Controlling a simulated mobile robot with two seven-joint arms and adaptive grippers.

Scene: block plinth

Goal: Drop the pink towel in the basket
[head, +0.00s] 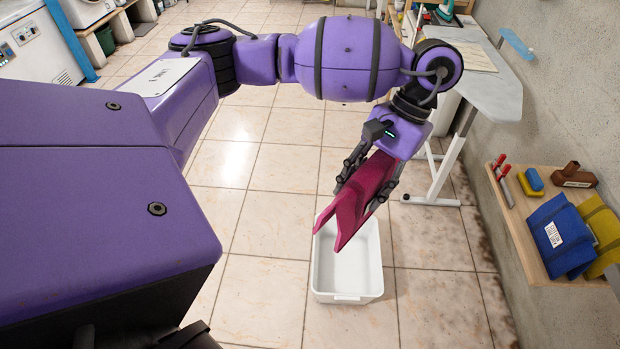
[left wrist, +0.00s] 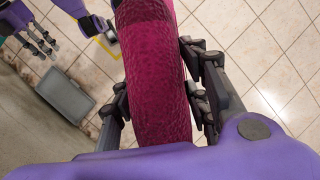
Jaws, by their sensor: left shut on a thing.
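The pink towel (head: 356,205) is folded and hangs in my left gripper (head: 368,187), which is shut on it. In the left wrist view the towel (left wrist: 152,80) runs between the finger pads and hides much of what lies beyond. The basket (head: 367,292) is a white, open box on the tiled floor. The towel's lower end appears over the basket's left part in the head view; its height above the rim cannot be judged. What shows of the basket's inside is bare. A dark-fingered purple hand, seemingly my right gripper (left wrist: 38,38), shows small in the left wrist view.
A wooden wall shelf (head: 521,214) at the right holds red-handled tools, a blue pouch (head: 560,235) and a yellow one. A grey rectangular container (left wrist: 65,95) shows in the left wrist view. Floor around the basket is clear.

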